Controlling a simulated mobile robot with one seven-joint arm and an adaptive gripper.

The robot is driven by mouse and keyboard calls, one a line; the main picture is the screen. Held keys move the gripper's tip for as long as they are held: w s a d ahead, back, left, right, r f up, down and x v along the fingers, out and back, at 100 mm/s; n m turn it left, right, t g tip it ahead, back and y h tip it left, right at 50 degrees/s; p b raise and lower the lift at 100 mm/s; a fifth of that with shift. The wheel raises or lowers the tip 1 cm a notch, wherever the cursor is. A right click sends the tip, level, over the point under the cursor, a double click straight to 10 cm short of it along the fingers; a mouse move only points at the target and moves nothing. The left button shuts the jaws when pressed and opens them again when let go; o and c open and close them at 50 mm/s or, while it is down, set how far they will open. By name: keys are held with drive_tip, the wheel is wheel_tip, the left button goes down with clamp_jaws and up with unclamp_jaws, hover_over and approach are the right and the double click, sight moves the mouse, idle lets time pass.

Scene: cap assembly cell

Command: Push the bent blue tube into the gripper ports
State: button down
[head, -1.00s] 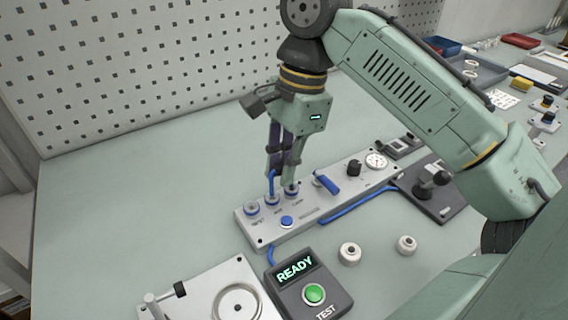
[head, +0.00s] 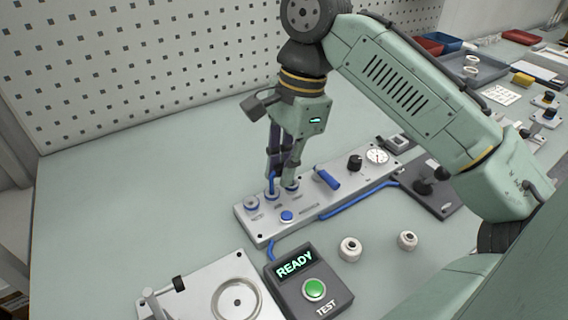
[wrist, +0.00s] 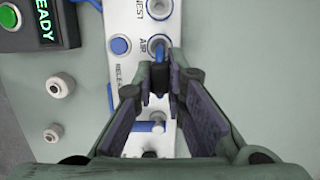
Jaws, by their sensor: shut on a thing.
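The grey port panel (head: 345,196) lies on the table with several blue-ringed ports in a row at its left end. The blue tube (head: 271,181) shows between my fingers and reaches down to the middle port (head: 272,196). My gripper (head: 283,172) points down over the ports, shut on the tube. In the wrist view my gripper (wrist: 160,82) has the tube (wrist: 160,52) at its fingertips, beside the port marked AIR (wrist: 159,41).
A blue button (head: 287,216), a blue lever (head: 327,179) and a gauge (head: 377,156) are on the panel. A test box (head: 308,283) reading READY stands in front. Two white caps (head: 350,249) lie to its right. The table left of the panel is clear.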

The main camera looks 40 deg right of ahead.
drive_tip(key=shift+f, duration=0.15)
drive_tip(key=c, duration=1.6)
unclamp_jaws()
drive_tip(key=shift+o, duration=0.2)
drive_tip(key=r, duration=0.3)
drive_tip(key=d+r, duration=0.1)
drive_tip(key=r, duration=0.3)
drive_tip(key=shift+d+r, duration=0.2)
drive_tip(key=shift+s, duration=0.15)
